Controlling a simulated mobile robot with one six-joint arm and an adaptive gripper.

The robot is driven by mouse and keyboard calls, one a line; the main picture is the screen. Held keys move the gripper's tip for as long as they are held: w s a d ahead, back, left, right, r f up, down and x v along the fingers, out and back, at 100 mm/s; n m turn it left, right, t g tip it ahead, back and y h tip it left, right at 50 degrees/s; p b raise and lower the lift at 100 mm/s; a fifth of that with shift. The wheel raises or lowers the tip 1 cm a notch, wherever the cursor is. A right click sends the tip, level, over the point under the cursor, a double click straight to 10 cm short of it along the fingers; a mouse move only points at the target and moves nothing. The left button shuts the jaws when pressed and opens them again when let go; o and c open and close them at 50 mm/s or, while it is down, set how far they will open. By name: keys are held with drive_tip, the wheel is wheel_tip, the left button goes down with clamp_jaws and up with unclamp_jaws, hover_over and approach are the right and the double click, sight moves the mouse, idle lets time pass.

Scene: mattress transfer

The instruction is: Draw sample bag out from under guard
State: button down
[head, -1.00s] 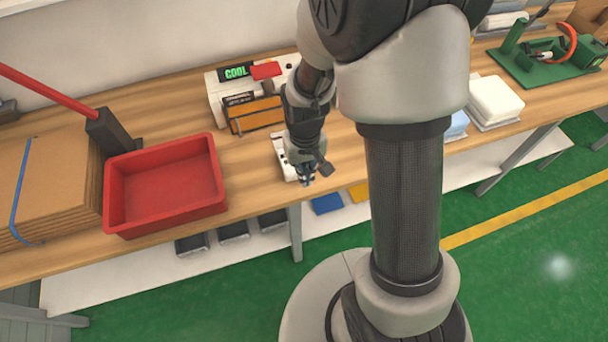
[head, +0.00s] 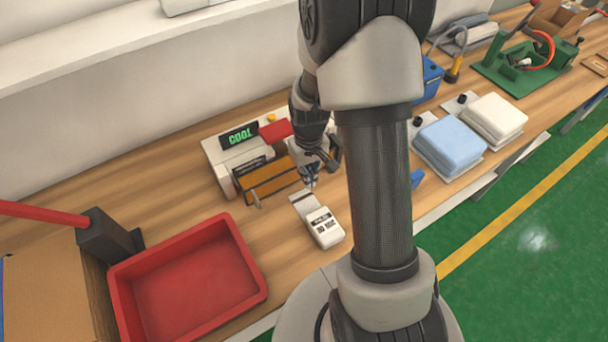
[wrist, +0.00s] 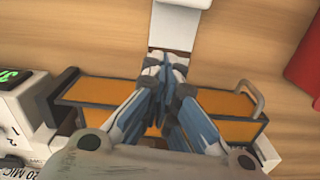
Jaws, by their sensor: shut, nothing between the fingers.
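A white flat item with a dark printed label (head: 322,226), which I take for the sample bag, lies on the bench in front of the sealing machine (head: 215,150). Its paler narrow end (head: 302,199) points toward the orange, dark-framed guard (head: 262,190). In the head view it appears clear of the guard. My gripper (head: 311,185) is shut and empty, pointing down at that narrow end. In the wrist view my fingertips (wrist: 168,64) overlap the narrow end (wrist: 168,50), with the guard (wrist: 100,95) behind the fingers. I cannot tell whether the tips touch the item.
A red tray (head: 240,260) stands at the left, beside a cardboard stack (head: 50,290). Folded blue (head: 450,145) and white (head: 495,118) pads lie to the right. A red part (head: 275,131) tops the machine, whose display reads COOL. Bare wood lies between tray and item.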

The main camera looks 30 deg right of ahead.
sight(316, 206)
wheel_tip(316, 206, down, 6)
drive_tip(key=shift+f+b, duration=0.25)
drive_tip(key=shift+b, duration=0.7)
drive_tip(key=s, duration=0.2)
drive_tip(key=shift+s+a+f+b, duration=0.15)
drive_tip(key=shift+s+f+b, duration=0.05)
drive_tip(key=shift+s+b, duration=0.2)
drive_tip(key=shift+s, duration=0.5)
drive_tip(key=shift+r, duration=0.1)
drive_tip(key=shift+s, duration=0.15)
drive_tip(key=shift+s+a, duration=0.1)
drive_tip(key=shift+s, duration=1.05)
drive_tip(key=shift+w, duration=0.35)
wheel_tip(316, 206, up, 12)
